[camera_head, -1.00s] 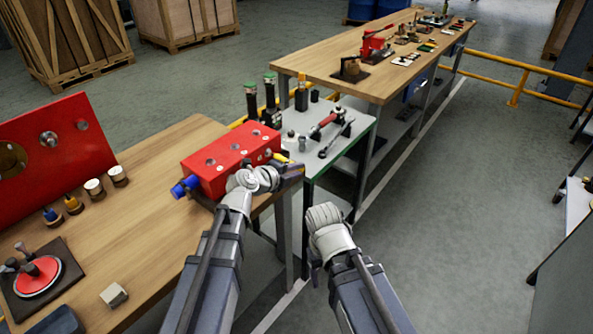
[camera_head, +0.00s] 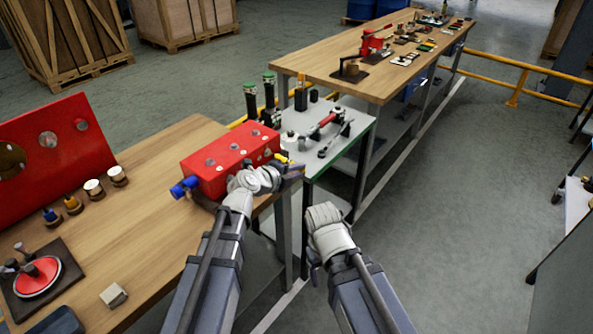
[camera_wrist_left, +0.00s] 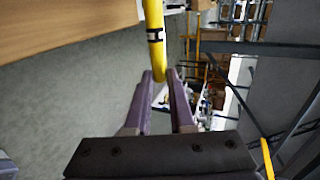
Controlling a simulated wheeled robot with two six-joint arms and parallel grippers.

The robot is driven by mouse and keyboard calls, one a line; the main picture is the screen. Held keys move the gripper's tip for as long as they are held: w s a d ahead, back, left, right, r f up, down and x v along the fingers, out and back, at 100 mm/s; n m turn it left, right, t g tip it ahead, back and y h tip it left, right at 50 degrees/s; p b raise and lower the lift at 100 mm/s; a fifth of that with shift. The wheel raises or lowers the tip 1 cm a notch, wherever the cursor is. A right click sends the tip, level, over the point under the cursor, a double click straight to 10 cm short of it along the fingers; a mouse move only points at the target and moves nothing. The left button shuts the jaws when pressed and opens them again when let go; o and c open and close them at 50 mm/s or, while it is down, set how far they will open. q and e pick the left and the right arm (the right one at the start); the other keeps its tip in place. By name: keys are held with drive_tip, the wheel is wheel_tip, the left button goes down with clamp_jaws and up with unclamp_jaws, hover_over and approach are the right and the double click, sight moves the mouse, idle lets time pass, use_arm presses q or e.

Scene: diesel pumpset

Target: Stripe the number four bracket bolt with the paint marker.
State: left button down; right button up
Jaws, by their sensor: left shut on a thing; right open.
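My left gripper (camera_head: 296,170) is at the right end of the red block, by the table's edge. It is shut on a yellow paint marker (camera_wrist_left: 154,35) with a black band; in the left wrist view the marker rises from between the purple fingertips (camera_wrist_left: 160,80). In the head view only a bit of yellow shows by the gripper. The red block (camera_head: 207,179) lies on the wooden table with several round bolt heads on top and a blue fitting at its left end. I cannot read bolt numbers. My right gripper (camera_head: 315,262) hangs lower, off the table, its fingers mostly hidden by its wrist.
A small grey-topped table (camera_head: 355,125) with a red-handled tool and green-capped bottles (camera_head: 269,90) stands beyond the block. A red panel (camera_head: 75,150), small cups and a round red fixture (camera_head: 37,277) occupy the left of the wooden table (camera_head: 150,235). Floor is clear at right.

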use_arm(q)
drive_tip(key=shift+s+d, duration=0.75)
drive_tip(key=shift+d, duration=0.2)
drive_tip(key=shift+s+d, duration=0.7)
drive_tip(key=shift+d, duration=0.25)
